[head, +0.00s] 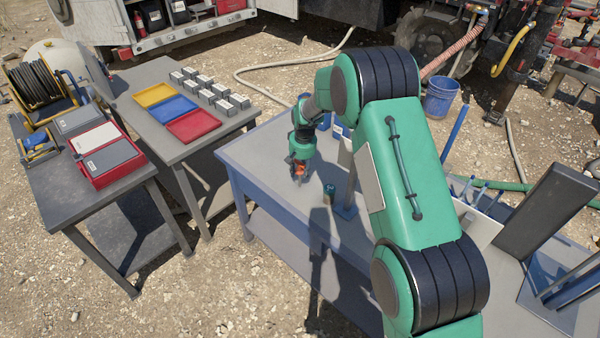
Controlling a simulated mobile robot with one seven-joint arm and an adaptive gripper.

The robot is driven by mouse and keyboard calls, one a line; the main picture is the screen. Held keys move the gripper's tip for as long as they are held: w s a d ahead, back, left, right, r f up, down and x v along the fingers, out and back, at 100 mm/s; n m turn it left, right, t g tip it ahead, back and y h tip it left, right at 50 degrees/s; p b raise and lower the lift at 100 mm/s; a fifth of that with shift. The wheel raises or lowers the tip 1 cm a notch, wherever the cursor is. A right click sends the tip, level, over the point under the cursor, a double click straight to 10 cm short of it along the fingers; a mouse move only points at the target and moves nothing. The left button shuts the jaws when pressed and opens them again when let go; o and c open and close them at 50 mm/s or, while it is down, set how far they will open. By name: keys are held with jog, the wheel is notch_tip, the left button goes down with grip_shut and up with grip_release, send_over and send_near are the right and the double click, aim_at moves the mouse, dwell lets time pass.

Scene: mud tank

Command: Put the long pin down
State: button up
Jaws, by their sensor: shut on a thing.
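My gripper (299,174) points down over the left part of the blue-grey workbench (262,160), close above its top. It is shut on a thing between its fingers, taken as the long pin. The pin is too small and too covered by the fingers to make out its shape, or whether its lower end touches the bench. Some orange shows at the fingers.
A small dark teal cylinder (329,191) stands right of my gripper. Bare bench top lies left of the gripper. A side table (160,133) holds yellow, blue and red trays (194,125) and several grey blocks.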

jog(key=shift+f, duration=0.1)
jog(key=o, duration=1.3)
jog(key=r, duration=0.4)
jog(key=r+p, duration=0.1)
jog(key=r, duration=0.3)
jog(key=s+r+p, duration=0.1)
jog(key=r, duration=0.2)
jog(key=shift+d+r, duration=0.4)
jog(key=shift+r, duration=0.2)
jog(key=shift+r, duration=0.15)
